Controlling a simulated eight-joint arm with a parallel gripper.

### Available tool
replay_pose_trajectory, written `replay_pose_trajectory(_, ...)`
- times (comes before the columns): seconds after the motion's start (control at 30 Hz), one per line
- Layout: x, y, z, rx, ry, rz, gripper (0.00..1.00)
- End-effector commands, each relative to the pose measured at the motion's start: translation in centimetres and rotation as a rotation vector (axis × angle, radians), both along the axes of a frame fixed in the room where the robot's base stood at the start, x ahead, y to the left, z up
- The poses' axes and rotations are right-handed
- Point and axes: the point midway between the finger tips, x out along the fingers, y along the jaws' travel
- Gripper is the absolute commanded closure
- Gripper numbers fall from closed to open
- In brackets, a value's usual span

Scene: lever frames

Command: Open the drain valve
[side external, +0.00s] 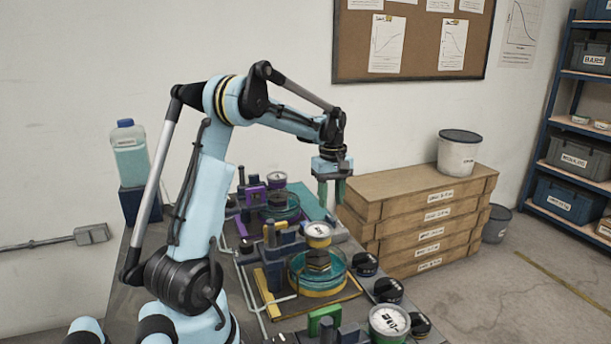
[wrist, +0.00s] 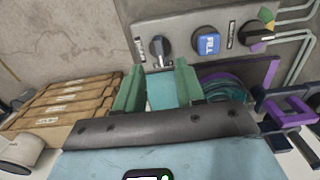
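My gripper (side external: 333,190) hangs from the arm with its green fingers pointing down, above the far right part of the bench. In the wrist view my gripper (wrist: 158,84) is open, its two green fingers apart with nothing held between them. The fingertips are near the lever's lower side; contact does not show. The small labels are unreadable, so I cannot tell which control is the drain valve.
A glass basin (side external: 318,272) with a yellow base stands mid-bench. Stacked wooden boxes (side external: 420,215) stand right of the bench, also seen at left in the wrist view (wrist: 65,102).

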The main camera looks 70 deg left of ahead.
Motion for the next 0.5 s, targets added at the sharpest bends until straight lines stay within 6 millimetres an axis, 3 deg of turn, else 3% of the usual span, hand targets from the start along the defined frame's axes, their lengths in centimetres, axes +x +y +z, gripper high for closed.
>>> replay_pose_trajectory(0.2,0.0,0.0,-3.5,0.0,0.0,-0.001,0.62)
replay_pose_trajectory(0.5,0.0,0.0,-5.3,0.0,0.0,-0.001,0.62)
